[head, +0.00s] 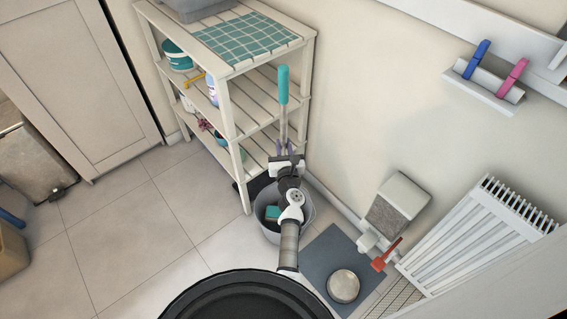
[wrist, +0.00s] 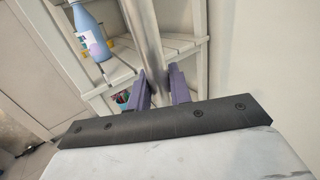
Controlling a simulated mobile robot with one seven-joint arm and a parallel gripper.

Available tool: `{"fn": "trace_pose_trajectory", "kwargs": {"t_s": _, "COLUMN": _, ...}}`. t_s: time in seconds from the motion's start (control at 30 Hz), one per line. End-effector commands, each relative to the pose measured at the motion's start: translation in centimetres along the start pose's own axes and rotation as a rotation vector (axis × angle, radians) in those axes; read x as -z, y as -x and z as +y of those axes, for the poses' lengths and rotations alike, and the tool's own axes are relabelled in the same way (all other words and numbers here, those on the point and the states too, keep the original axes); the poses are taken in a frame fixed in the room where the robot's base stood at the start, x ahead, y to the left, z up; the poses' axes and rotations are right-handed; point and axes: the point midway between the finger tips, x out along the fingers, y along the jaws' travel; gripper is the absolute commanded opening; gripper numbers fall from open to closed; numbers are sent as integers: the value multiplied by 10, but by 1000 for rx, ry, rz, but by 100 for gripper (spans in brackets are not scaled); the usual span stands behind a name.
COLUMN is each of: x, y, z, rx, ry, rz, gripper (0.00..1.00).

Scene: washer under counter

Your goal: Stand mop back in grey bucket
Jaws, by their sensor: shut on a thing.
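The mop (head: 283,88) has a teal grip and a grey pole and stands roughly upright beside the shelf's right corner. My gripper (head: 284,147) is shut around the pole below the teal grip. In the wrist view the silver pole (wrist: 147,40) runs between the purple fingers of my gripper (wrist: 158,88). The grey bucket (head: 307,217) is on the floor below my gripper, partly covered by my arm. A small teal item (head: 272,212) shows inside it; I cannot tell what it is. The mop's lower end is hidden.
A white slatted shelf (head: 225,92) with bottles and tubs stands close on the left. A dark mat (head: 325,262) with a round metal bowl (head: 343,286) lies right of the bucket, before a white radiator (head: 475,240). Open tiled floor (head: 150,235) lies left.

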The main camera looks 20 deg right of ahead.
Motion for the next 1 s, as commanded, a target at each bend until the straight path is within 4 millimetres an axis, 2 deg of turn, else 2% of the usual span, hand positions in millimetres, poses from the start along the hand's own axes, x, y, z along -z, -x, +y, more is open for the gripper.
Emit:
{"fn": "trace_pose_trajectory", "kwargs": {"t_s": 0.23, "x": 16, "y": 0, "z": 0, "rx": -1, "ry": 0, "rz": -3, "gripper": 0}}
{"fn": "trace_pose_trajectory", "kwargs": {"t_s": 0.5, "x": 49, "y": 2, "z": 0, "rx": -1, "ry": 0, "rz": -3, "gripper": 0}}
{"fn": "trace_pose_trajectory", "kwargs": {"t_s": 0.97, "x": 54, "y": 2, "z": 0, "rx": -1, "ry": 0, "rz": -4, "gripper": 0}}
{"fn": "trace_pose_trajectory", "kwargs": {"t_s": 1.0, "x": 56, "y": 2, "z": 0, "rx": 0, "ry": -1, "rz": 0, "gripper": 22}}
